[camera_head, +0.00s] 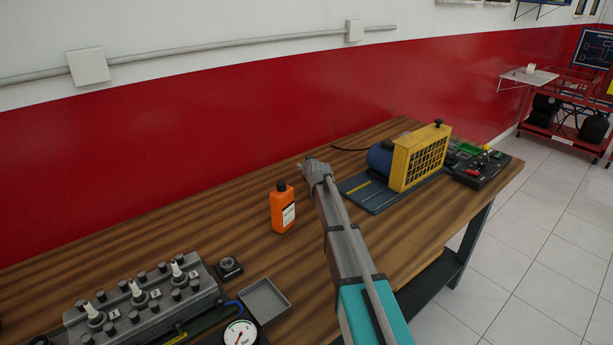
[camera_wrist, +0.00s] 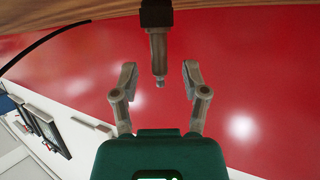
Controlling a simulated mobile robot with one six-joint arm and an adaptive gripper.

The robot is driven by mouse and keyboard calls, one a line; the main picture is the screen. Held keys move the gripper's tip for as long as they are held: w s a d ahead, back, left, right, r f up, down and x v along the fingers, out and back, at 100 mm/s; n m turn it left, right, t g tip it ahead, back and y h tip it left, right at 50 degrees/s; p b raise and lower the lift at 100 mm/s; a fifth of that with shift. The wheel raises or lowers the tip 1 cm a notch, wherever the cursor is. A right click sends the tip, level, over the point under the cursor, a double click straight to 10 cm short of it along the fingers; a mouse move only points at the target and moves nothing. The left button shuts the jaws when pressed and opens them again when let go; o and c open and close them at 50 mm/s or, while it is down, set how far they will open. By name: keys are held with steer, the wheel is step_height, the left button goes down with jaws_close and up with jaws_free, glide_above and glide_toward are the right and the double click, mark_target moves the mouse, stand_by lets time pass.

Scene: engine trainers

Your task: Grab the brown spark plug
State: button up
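My gripper (camera_wrist: 159,85) is open in the wrist view, with one grey finger at each side and a clear gap between them. A narrow grey-brown part with a small tip, which looks like the spark plug (camera_wrist: 158,55), shows between and above the fingers in that picture. Its dark end (camera_wrist: 156,14) is cut off by the top edge. Neither finger touches it. In the head view my gripper (camera_head: 309,165) is over the back of the wooden table, beyond the orange bottle. No brown plug can be made out there; the arm may hide it.
An orange bottle (camera_head: 283,208) stands left of my arm. A blue-and-yellow machine (camera_head: 418,158) is to its right. The red wall (camera_head: 180,140) is close behind.

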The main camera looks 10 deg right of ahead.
jaws_close()
steer(key=shift+r, duration=0.15)
steer(key=shift+r+p, duration=0.95)
steer(key=shift+p, duration=0.1)
steer(key=s+r+p, duration=1.1)
steer(key=s, duration=0.3)
steer(key=shift+f, duration=0.1)
